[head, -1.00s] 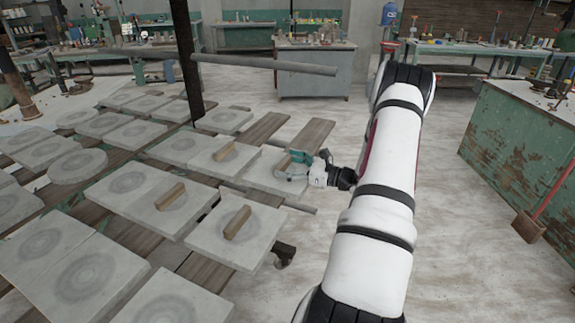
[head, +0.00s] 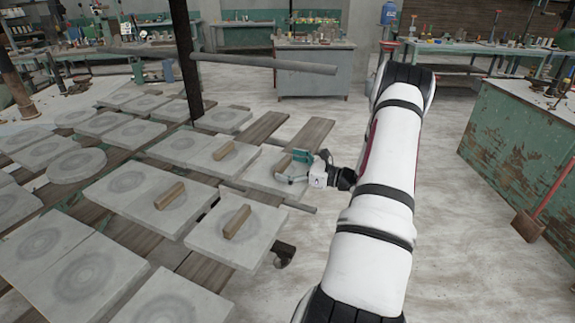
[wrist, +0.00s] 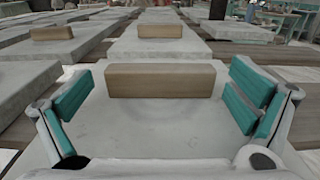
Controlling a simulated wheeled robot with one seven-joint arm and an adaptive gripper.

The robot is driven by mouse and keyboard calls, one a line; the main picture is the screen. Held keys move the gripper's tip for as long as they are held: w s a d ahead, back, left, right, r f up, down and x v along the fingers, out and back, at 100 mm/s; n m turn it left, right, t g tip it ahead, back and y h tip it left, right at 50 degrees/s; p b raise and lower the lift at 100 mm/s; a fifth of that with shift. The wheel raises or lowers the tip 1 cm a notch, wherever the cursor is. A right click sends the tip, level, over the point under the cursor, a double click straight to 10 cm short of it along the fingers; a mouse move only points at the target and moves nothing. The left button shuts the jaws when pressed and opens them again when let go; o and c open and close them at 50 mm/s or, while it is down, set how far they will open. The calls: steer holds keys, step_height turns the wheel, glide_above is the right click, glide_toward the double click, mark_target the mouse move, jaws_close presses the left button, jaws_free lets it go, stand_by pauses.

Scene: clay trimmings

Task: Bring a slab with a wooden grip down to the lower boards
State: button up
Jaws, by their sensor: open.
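My gripper (head: 294,167) is open over the grey slab (head: 258,180) at the right end of the rows. That slab bears a wooden grip (head: 282,164), partly hidden by my fingers in the head view. In the wrist view the wooden grip (wrist: 160,80) lies crosswise ahead, between the teal finger pads of my gripper (wrist: 157,103), with a gap on both sides. Other slabs with wooden grips are the near slab (head: 210,240), the slab left of it (head: 120,185) and one behind (head: 205,163). Bare boards (head: 262,130) show beyond; which boards are lower is unclear.
Several plain slabs, including a round one (head: 77,166), cover the boards at left. A dark post (head: 187,60) and a horizontal bar (head: 265,64) stand beyond. A green-sided bench (head: 520,145) is at right. Open floor lies between it and the slabs.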

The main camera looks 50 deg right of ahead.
steer(key=v, duration=1.2)
steer(key=shift+r, duration=0.1)
